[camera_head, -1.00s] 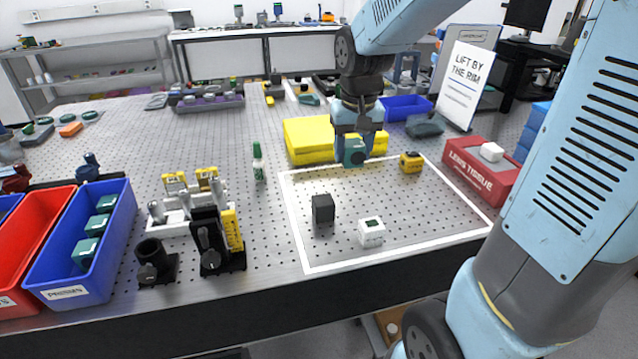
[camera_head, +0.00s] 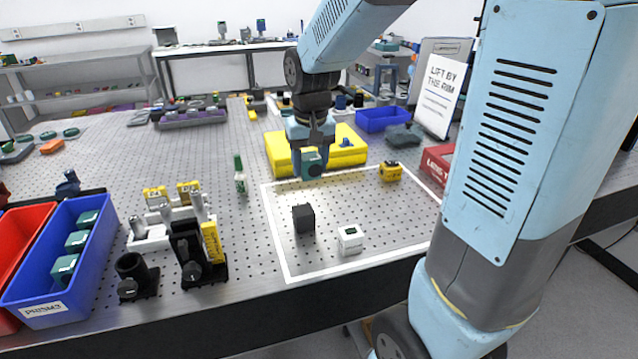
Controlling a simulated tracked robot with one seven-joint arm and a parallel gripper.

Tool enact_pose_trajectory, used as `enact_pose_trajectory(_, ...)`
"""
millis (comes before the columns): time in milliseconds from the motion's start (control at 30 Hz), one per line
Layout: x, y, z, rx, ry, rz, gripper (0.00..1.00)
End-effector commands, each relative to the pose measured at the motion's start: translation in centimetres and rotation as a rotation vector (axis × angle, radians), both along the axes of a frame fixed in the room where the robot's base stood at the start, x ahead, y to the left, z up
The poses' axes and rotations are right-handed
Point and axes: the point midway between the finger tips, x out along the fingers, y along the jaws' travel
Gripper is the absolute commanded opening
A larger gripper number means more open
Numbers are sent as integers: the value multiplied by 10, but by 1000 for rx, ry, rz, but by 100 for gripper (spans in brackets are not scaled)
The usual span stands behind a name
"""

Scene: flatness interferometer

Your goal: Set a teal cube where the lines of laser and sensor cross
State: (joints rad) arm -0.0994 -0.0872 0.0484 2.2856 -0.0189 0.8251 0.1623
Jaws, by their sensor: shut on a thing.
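A teal cube (camera_head: 313,165) is held in my gripper (camera_head: 312,154), which is shut on it, at the back edge of the white-outlined square (camera_head: 350,208). The cube appears to be off the table, but its exact height is unclear. Inside the outline, a black block (camera_head: 303,218) stands at the left, a white cube with a green face (camera_head: 350,240) near the front, and a yellow block with a dark face (camera_head: 390,171) at the back right. I cannot tell which are the laser and sensor. More teal cubes (camera_head: 77,241) lie in the blue prisms bin (camera_head: 97,262).
A yellow case (camera_head: 277,152) lies just behind my gripper. A red box (camera_head: 436,162) is partly hidden by my arm. The middle of the outlined square is clear.

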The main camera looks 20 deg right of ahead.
Motion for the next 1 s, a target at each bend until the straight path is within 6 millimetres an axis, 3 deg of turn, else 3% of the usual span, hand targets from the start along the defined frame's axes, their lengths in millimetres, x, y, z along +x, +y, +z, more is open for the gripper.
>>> enact_pose_trajectory(400, 68, -28, -33, -1, 2, -1, 12)
enact_pose_trajectory(700, 97, -40, -73, -1, 1, 0, 12)
enact_pose_trajectory(1000, 108, -44, -87, 0, 0, 1, 12)
